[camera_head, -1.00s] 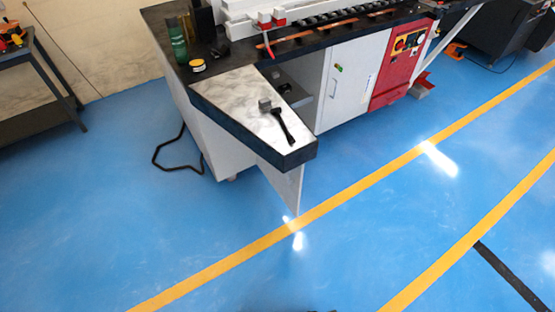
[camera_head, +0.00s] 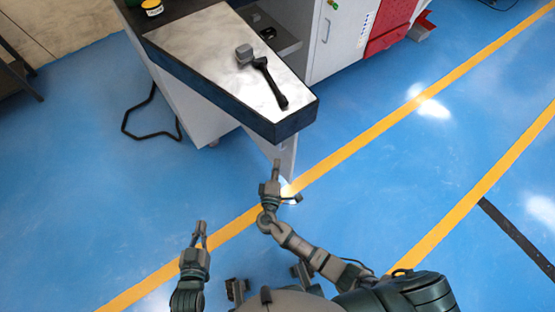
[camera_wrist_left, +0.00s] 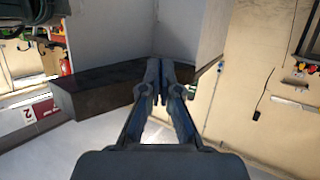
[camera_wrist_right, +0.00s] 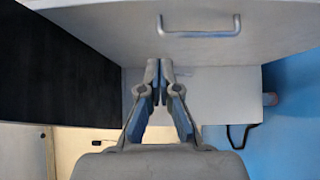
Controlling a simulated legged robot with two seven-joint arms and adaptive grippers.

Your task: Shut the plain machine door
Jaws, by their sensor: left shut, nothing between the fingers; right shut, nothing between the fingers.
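The plain machine door (camera_head: 284,160) is a pale panel standing open below the front corner of the dark-edged worktop (camera_head: 200,92). In the right wrist view a pale panel with a metal bar handle (camera_wrist_right: 200,33), apparently this door, fills the top. My right gripper (camera_head: 277,162) is shut and empty. In the head view it overlaps the door just below the worktop corner and hides part of it. I cannot tell whether it touches the door. My left gripper (camera_head: 201,224) is shut and empty, lower left over the floor, apart from the door.
A hammer (camera_head: 265,75) lies on the worktop's light surface. A labelled white cabinet front (camera_head: 332,40) and a red panel (camera_head: 388,28) stand further right. A black cable (camera_head: 128,122) loops on the floor at left. The blue floor (camera_head: 420,160) is clear at right.

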